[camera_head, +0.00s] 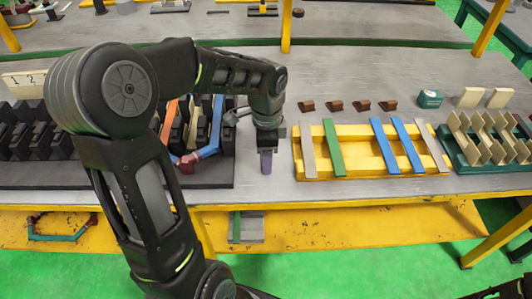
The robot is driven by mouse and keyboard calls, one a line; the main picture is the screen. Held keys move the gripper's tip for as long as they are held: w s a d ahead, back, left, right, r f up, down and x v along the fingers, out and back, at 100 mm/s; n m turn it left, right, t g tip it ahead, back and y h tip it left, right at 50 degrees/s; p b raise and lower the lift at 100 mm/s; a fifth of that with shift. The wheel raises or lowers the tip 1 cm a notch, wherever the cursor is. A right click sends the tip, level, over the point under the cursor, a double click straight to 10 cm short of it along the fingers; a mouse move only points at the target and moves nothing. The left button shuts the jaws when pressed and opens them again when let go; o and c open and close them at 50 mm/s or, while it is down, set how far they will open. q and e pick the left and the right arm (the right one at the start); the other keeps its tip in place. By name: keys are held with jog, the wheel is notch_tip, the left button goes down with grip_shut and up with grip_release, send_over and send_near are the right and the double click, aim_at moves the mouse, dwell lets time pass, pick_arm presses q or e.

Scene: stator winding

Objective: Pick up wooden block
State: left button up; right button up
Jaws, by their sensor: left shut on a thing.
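My left gripper (267,150) points down over the grey table, just left of the yellow tray. It is shut on a small piece, of which a dull purple-grey end (266,164) shows between the fingertips; its material is hard to tell. Several small brown blocks that look wooden, such as one brown block (306,106) and another brown block (335,106), lie in a row behind the yellow tray, to the right of my left gripper and apart from it.
The yellow tray (375,176) carries grey, green and blue strips. A green rack (466,158) with beige plates stands at the right, near a green box (430,98). A black slotted fixture (215,172) with coloured pieces stands at the left, partly behind my arm.

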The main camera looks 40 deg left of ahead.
pick_arm(q)
grip_shut()
dwell(0.4)
notch_tip(320, 180, up, 10)
dwell(0.5)
dwell(0.5)
